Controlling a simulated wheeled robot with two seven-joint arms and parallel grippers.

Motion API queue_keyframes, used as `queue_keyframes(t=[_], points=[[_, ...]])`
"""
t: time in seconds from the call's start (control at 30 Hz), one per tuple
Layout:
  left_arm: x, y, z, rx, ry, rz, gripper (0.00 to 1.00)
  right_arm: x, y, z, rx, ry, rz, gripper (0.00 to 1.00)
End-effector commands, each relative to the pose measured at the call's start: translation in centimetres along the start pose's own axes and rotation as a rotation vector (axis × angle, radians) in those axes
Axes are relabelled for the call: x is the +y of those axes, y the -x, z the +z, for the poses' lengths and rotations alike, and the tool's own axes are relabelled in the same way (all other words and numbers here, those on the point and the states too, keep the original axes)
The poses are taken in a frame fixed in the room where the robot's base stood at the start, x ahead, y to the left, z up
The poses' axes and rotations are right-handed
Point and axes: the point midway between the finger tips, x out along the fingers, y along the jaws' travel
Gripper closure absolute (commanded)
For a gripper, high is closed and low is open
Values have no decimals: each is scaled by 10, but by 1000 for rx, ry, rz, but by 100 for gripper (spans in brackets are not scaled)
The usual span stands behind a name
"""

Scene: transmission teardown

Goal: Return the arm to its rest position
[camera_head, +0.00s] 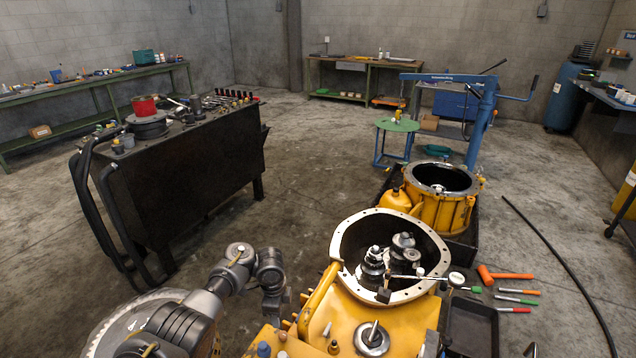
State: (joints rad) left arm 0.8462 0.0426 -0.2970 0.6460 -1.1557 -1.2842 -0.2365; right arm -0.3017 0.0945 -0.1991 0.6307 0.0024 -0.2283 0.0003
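My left arm (207,302) comes in from the lower left and bends at a dark grey joint. My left gripper (277,303) points down just left of the yellow transmission housing (375,318). Its fingers are small and dark here, and I cannot tell whether they are apart. I see nothing clearly held in it. The housing is open at the top, with a pale bolt-hole flange (441,258) around several grey gears and shafts (374,266). A rod with a round gauge (456,279) lies across the flange's right side. My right gripper is not in view.
A second yellow housing (437,211) stands behind the first. An orange hammer (505,275), several screwdrivers and a dark tray (470,326) lie at right. A black bench (195,165) stands left, a blue hoist (484,115) behind. The middle floor is clear.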

Motion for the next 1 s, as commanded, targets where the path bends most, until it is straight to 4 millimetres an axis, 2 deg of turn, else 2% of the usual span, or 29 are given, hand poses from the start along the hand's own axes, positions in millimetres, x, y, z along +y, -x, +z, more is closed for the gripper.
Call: queue_keyframes(t=[0.17, 0.3, 0.43, 0.6, 0.7, 0.8, 1.0], points=[[22, -32, -2, 8, 107, -47, 53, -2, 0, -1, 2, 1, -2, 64], [64, -62, 2, 27, 305, -119, 53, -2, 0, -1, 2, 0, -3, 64], [120, -70, 12, 57, 524, -176, 53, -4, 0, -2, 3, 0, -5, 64], [203, -54, 35, 102, 814, -224, 53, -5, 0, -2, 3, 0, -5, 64], [242, -37, 48, 125, 945, -237, 53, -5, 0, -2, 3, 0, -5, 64], [272, -21, 57, 143, 1043, -243, 53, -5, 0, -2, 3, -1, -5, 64], [319, 10, 72, 175, 1195, -248, 53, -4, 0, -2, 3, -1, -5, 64]])
